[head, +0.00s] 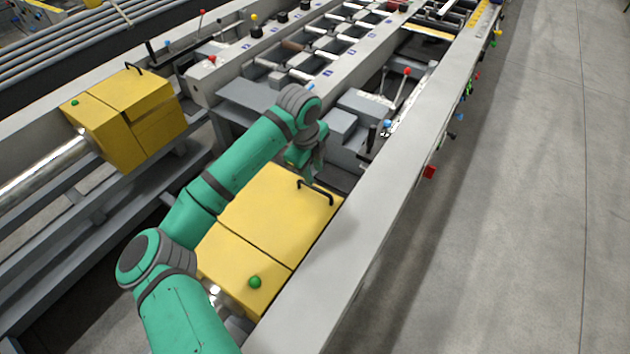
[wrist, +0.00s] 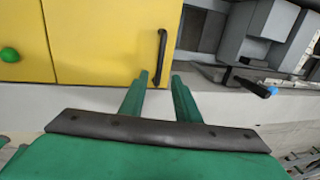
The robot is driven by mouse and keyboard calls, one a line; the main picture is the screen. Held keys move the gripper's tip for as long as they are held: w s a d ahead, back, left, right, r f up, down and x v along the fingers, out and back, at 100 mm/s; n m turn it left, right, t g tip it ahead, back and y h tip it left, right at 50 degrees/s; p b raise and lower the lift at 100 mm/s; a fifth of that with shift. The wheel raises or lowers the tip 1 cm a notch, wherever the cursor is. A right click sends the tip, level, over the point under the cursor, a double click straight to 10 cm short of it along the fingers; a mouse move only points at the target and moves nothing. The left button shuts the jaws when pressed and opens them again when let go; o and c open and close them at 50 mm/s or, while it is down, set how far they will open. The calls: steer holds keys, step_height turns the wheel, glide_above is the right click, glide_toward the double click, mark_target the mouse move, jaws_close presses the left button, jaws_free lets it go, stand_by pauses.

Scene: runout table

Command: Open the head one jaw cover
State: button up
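A yellow jaw cover (head: 272,215) sits on the near machine bed, partly behind my arm in the head view. It looks closed, with a dark bar handle (head: 316,192) along its far edge and a green knob (head: 255,282) near its front. In the wrist view the yellow cover (wrist: 95,45) fills the upper left and the handle (wrist: 161,47) stands just beyond my fingertips. My gripper (wrist: 160,76) is open and empty, its green fingers apart and roughly in line with the handle. I cannot see contact. In the head view my gripper (head: 306,155) is small beside the handle.
A second yellow cover (head: 128,115) with a handle and green knob stands at left, on a bar. A grey rail (head: 370,215) runs along the right of the near cover. Grey blocks and a red-knobbed lever (head: 407,72) stand beyond it. The floor (head: 520,200) at right is clear.

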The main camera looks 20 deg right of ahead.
mark_target(317, 189)
steer(key=f, duration=0.4)
steer(key=w+f, duration=0.1)
steer(key=f, duration=0.1)
steer(key=shift+d+f, duration=0.3)
steer(key=shift+f, duration=0.05)
steer(key=shift+d+f, duration=0.1)
steer(key=shift+f, duration=0.25)
steer(key=shift+s+d+f, duration=0.15)
steer(key=shift+d+f, duration=0.1)
steer(key=shift+d, duration=0.1)
steer(key=shift+a, duration=0.15)
jaws_close()
